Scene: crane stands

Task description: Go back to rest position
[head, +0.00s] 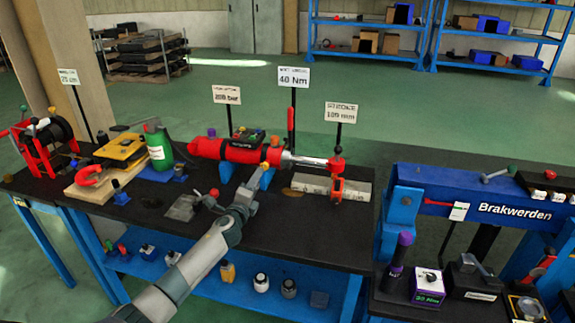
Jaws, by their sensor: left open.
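My left arm reaches in from the bottom left over the black workbench (285,232). My right gripper is not in view.
On the bench stand a green bottle (158,147), a yellow case (121,150), a red hose reel (42,140) and a grey block (310,184). Upright sign posts, including the 40 Nm sign (293,77), rise behind. A blue press frame (480,210) stands at the right. Bare bench lies right of my arm.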

